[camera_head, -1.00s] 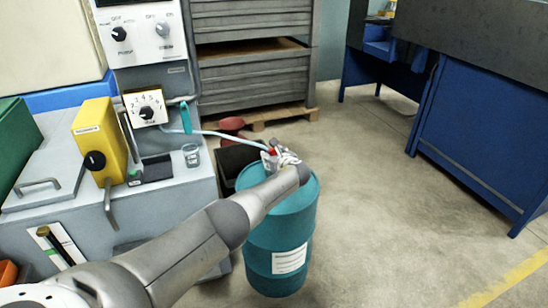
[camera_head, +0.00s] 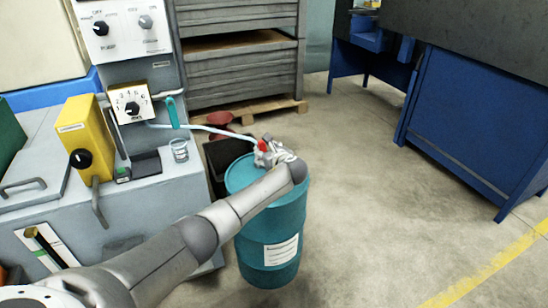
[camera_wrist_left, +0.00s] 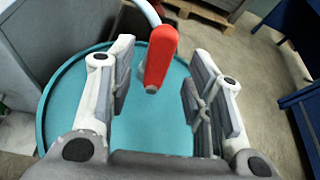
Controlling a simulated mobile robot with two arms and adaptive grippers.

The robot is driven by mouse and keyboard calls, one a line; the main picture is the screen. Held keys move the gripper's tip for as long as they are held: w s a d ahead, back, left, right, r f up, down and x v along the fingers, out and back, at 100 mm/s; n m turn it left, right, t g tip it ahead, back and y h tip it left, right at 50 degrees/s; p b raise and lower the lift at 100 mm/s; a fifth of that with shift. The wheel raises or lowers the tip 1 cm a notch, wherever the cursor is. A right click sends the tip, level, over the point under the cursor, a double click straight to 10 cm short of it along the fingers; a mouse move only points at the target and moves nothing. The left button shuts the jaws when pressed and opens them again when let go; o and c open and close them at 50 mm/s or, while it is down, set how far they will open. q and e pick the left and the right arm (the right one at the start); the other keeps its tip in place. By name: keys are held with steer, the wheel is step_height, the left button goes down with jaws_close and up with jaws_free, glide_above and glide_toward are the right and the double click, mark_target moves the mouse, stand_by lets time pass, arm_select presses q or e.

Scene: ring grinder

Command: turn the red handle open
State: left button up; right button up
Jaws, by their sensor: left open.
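The red handle (camera_wrist_left: 160,55) shows in the left wrist view, above the teal drum's lid, with a pale hose running from its far end. It also shows small in the head view (camera_head: 262,146), on top of the drum. My left gripper (camera_wrist_left: 157,98) is open, with one finger on each side of the handle's near end and visible gaps between. In the head view the left gripper (camera_head: 270,153) is at the drum top, partly hiding the handle. The teal drum (camera_head: 268,229) stands upright on the floor. My right gripper is not in view.
A grey machine with a yellow box (camera_head: 84,138) and a dial panel (camera_head: 132,104) stands at the left. A dark bin (camera_head: 226,158) is behind the drum. A blue workbench (camera_head: 470,120) stands at the right. The floor between drum and workbench is clear.

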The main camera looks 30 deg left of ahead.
arm_select(q)
steer(key=v, duration=0.6)
steer(key=shift+s+d, duration=0.15)
steer(key=shift+d, duration=0.05)
stand_by(0.4)
